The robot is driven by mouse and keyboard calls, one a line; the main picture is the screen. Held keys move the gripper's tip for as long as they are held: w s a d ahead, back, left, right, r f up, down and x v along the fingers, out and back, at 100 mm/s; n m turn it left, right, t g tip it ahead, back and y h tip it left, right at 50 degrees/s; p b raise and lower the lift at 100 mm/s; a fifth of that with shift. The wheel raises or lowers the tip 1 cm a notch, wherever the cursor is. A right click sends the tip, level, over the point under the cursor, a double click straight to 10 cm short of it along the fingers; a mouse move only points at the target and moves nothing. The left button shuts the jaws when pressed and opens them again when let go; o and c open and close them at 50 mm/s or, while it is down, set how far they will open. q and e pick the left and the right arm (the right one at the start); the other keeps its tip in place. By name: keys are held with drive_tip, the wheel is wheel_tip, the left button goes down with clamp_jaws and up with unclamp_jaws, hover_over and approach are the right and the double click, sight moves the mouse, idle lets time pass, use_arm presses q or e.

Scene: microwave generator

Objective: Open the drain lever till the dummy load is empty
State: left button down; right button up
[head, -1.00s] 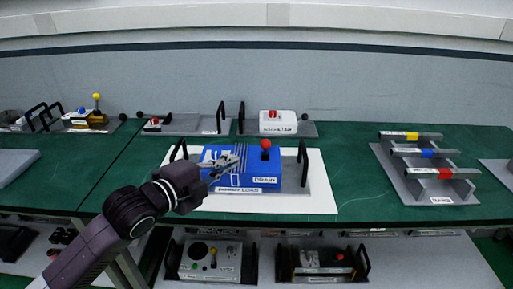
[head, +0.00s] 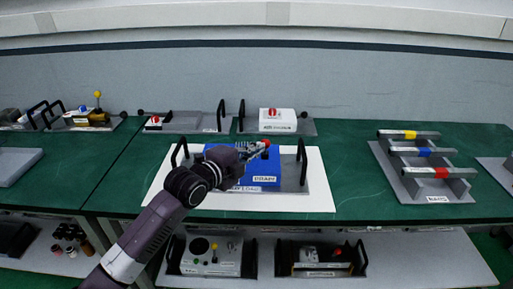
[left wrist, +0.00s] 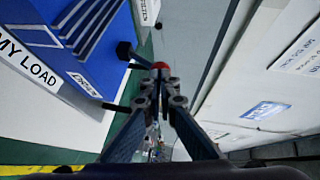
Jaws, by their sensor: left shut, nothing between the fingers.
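The blue dummy load (head: 262,167) sits on a grey plate with black handles, on a white sheet on the green bench. Its front label reads DRAIN. The red-knobbed drain lever (head: 266,142) stands on its top. My left gripper (head: 256,149) is shut and empty, its tips right beside the red knob. In the left wrist view, the red knob (left wrist: 161,67) shows just beyond the closed fingertips (left wrist: 157,82); I cannot tell whether they touch. The blue body (left wrist: 50,30) is at the left there. My arm hides the left part of the load. My right gripper is out of view.
A rack with yellow, blue and red-marked bars (head: 430,173) stands on the right of the bench. A white box with a red knob (head: 277,120) is behind. More units lie on the shelf below (head: 420,262).

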use_arm(q)
drive_tip(key=shift+r, duration=0.1)
drive_tip(key=shift+w+r+p, duration=0.2)
drive_tip(key=shift+r+p, duration=0.1)
drive_tip(key=shift+p, duration=0.3)
drive_tip(key=shift+f, duration=0.1)
